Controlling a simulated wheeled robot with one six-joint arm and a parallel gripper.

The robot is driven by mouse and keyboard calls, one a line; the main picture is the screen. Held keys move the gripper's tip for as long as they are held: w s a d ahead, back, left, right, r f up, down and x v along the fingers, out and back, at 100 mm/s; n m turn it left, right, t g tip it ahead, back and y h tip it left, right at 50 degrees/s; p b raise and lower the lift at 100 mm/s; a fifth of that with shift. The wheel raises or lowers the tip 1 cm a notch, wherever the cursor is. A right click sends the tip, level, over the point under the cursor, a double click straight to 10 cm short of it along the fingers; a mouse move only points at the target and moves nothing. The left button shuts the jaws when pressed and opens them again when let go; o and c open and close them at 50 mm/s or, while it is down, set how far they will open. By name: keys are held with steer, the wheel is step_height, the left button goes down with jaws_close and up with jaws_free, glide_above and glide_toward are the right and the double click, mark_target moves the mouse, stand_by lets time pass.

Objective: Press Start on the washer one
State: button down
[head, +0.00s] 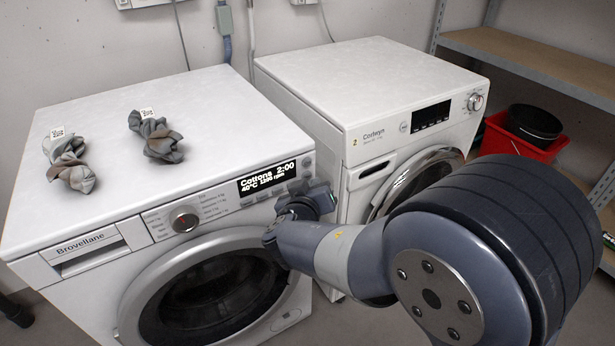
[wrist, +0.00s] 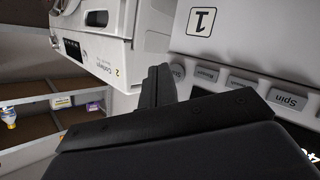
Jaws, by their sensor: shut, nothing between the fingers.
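Washer one, the white Brovellane machine (head: 85,245), stands at the left in the head view. Its panel has a knob (head: 184,219) and a lit display (head: 266,180) reading Cottons 2:00. My gripper (head: 309,198) is shut and empty at the right end of this panel. It also shows in the wrist view (wrist: 160,84); contact with a button cannot be told.
The second white washer, Corlwyn (head: 365,90), stands close on the right with its door (head: 418,180) beside my arm. Two grey cloths (head: 70,168) (head: 155,137) lie on washer one. A red bin (head: 522,138) and shelving (head: 540,60) stand at the right.

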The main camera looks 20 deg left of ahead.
steer(key=shift+a, duration=0.1)
stand_by(0.3)
steer(key=shift+w+a+b, duration=0.25)
steer(key=shift+w+b, duration=0.05)
steer(key=shift+b, duration=0.4)
steer(key=shift+w+a, duration=0.1)
steer(key=shift+a, duration=0.05)
steer(key=shift+b, duration=0.3)
steer(key=shift+s+d+b, duration=0.4)
steer(key=shift+d+b, duration=0.1)
steer(key=shift+b, duration=0.1)
